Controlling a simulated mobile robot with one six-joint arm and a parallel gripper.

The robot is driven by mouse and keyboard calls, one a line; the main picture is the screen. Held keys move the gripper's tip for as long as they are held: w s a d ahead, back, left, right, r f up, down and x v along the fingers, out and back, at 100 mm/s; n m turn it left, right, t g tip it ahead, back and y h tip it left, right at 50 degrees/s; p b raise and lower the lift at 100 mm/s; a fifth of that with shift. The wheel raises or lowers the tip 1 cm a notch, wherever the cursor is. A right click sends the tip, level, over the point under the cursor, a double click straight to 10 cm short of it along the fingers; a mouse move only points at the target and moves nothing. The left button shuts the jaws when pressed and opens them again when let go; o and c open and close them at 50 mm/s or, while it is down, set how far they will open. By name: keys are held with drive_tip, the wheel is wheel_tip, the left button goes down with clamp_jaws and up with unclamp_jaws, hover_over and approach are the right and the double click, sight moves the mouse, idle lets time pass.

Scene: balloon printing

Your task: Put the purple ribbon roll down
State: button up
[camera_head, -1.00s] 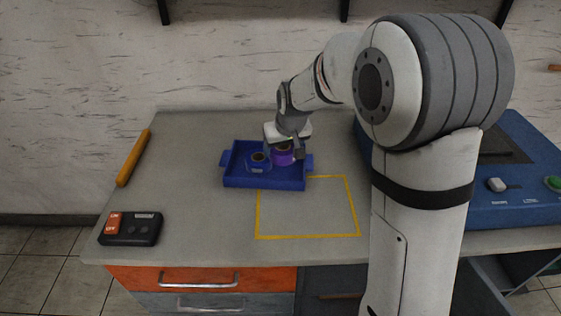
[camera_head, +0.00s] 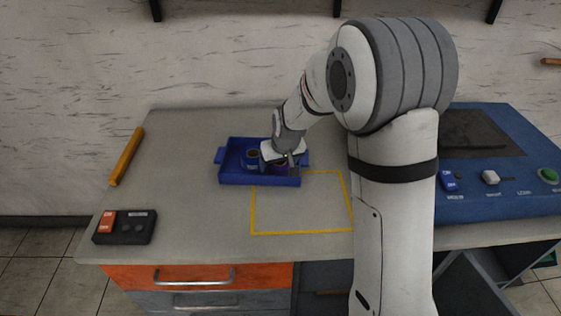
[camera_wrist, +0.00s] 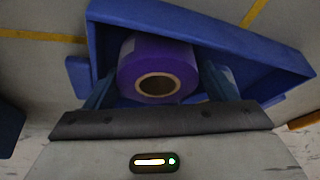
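The purple ribbon roll (camera_wrist: 150,58) is between the two fingers of my gripper (camera_wrist: 158,78), with its open core facing the wrist camera. Both fingers lie against its sides, and my gripper is shut on it. In the head view my gripper (camera_head: 287,163) is low inside the right part of the blue tray (camera_head: 260,181) and mostly covers the roll. I cannot tell if the roll's underside touches the tray floor. The tray also shows in the wrist view (camera_wrist: 255,45). A blue ribbon roll (camera_head: 252,160) stands in the tray's left part, beside my gripper.
A black switch box (camera_head: 125,228) and an orange rod (camera_head: 127,157) lie at the left. A blue machine (camera_head: 500,196) stands at the right. Free table surrounds the tray's left side.

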drive_tip(key=v, duration=1.2)
drive_tip(key=s+d+m, duration=0.1)
drive_tip(key=s+d, duration=0.2)
drive_tip(key=s, duration=0.5)
drive_tip(key=s+d+m+g+h, duration=0.1)
drive_tip(key=s+d, duration=0.3)
drive_tip(key=s, duration=0.3)
drive_tip(key=s+d+r+m+g+p, duration=0.1)
drive_tip(key=s+d, duration=0.3)
drive_tip(key=s, duration=0.4)
drive_tip(key=shift+s+d+r, duration=0.1)
drive_tip(key=shift+s+d, duration=0.15)
drive_tip(key=shift+s, duration=0.05)
